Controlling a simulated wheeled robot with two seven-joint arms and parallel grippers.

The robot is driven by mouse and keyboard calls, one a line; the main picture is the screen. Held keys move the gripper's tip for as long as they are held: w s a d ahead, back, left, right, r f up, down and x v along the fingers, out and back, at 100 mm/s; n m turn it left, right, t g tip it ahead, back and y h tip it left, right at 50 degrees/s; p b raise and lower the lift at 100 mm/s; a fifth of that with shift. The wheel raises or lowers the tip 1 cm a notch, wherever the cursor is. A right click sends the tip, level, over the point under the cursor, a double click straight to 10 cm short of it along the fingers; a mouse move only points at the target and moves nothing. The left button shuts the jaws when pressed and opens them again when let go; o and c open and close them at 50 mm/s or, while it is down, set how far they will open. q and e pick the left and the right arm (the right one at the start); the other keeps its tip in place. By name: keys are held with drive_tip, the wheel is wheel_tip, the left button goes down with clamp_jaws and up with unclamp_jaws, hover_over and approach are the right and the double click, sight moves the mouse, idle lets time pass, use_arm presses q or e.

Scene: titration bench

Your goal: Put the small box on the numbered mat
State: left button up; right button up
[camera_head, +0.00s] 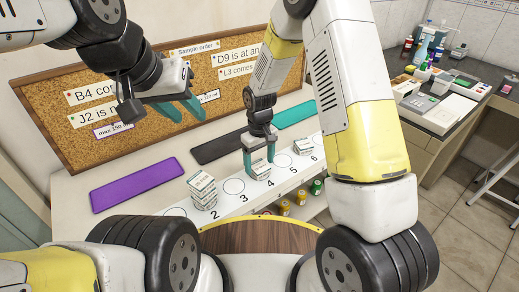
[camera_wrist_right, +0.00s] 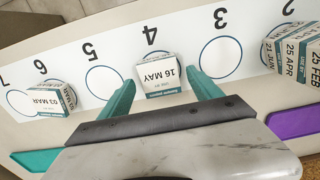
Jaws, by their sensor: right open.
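The white numbered mat (camera_head: 232,205) lies along the bench, with printed circles beside its numbers. A small white and teal box marked 16 MAY (camera_wrist_right: 160,72) sits on the circle at 4; it also shows in the head view (camera_head: 258,169), partly hidden by fingers. My right gripper (camera_wrist_right: 162,82) is open, with one finger on each side of this box. A stack of boxes (camera_head: 202,190) stands at 2, and another box marked 03 MAR (camera_wrist_right: 52,100) is at 6. My left gripper (camera_head: 190,117) is open and empty, raised above the bench at the left.
Behind the numbered mat lie a purple mat (camera_head: 137,184), a black mat (camera_head: 219,147) and a teal mat (camera_head: 294,115). A corkboard (camera_head: 150,95) with notes stands behind. Circles 3 and 5 are bare. Small cans (camera_head: 285,207) sit below the bench edge.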

wheel_tip(320, 180, up, 10)
wheel_tip(320, 180, up, 16)
drive_tip(key=m+t+y, duration=0.2)
drive_tip(key=m+t, duration=0.1)
hover_over(260, 166)
drive_tip(key=s+d, duration=0.8)
drive_tip(key=d, duration=0.1)
drive_tip(key=s+d+r+m+t, duration=0.1)
drive_tip(key=s+d+r, duration=0.1)
drive_tip(key=s, duration=0.3)
drive_tip(key=s+d+r+m+t, duration=0.2)
drive_tip(key=s+d+r, duration=0.1)
drive_tip(key=s, duration=0.3)
drive_tip(key=shift+s+r+m, duration=0.25)
drive_tip(key=shift+r+m, duration=0.05)
drive_tip(key=shift+r, duration=0.1)
